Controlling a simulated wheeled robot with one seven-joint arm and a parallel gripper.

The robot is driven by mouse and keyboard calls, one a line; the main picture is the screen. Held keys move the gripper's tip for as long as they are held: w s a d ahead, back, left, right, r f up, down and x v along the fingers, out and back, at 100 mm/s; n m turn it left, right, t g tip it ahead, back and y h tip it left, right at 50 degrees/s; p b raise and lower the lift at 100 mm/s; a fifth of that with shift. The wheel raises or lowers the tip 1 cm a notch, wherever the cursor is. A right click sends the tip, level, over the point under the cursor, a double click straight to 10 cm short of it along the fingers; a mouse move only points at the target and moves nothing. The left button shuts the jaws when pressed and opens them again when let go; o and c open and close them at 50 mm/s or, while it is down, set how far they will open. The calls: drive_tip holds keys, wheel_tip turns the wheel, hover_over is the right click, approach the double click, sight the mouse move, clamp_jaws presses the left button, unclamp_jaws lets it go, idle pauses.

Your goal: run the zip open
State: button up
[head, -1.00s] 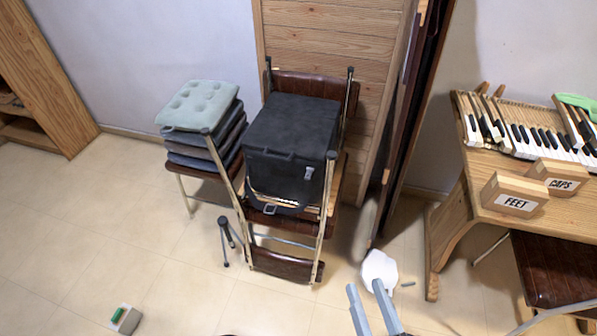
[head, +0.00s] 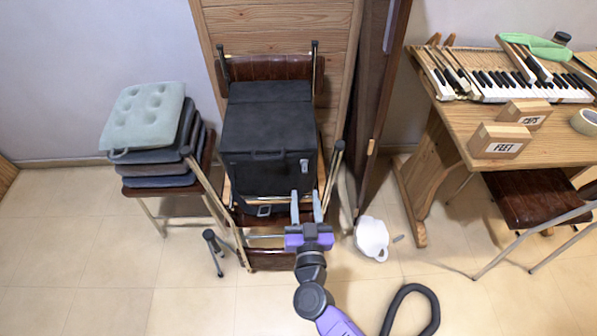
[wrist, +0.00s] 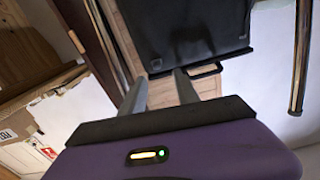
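A black box-shaped bag (head: 265,130) stands on a brown folding chair (head: 268,66), with a handle on its front face. A small pale metal tab (head: 304,166) hangs near the bag's front right edge; I cannot tell for sure that it is the zip pull. My gripper (head: 306,194) is in front of the bag's lower right part, just below the tab. Its two grey fingers are apart with nothing seen between them. In the wrist view, the bag (wrist: 185,30) lies beyond the fingertips (wrist: 160,75). The zip line itself cannot be made out.
Chair frame tubes flank the bag closely. Stacked cushions (head: 144,116) are on a chair at left. A white object (head: 371,238) lies on the floor at right. A wooden desk (head: 440,150) holds piano keys (head: 510,86) and labelled blocks (head: 499,140).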

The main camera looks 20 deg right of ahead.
sight(305, 173)
drive_tip(key=shift+n, duration=0.3)
drive_tip(key=shift+d+b+x, duration=0.15)
drive_tip(key=shift+b+x, duration=0.15)
drive_tip(key=shift+x, duration=1.65)
drive_tip(key=shift+d+b+x, duration=0.15)
drive_tip(key=shift+b+x, duration=0.1)
drive_tip(key=shift+x, duration=1.7)
drive_tip(key=shift+s, duration=0.1)
clamp_jaws()
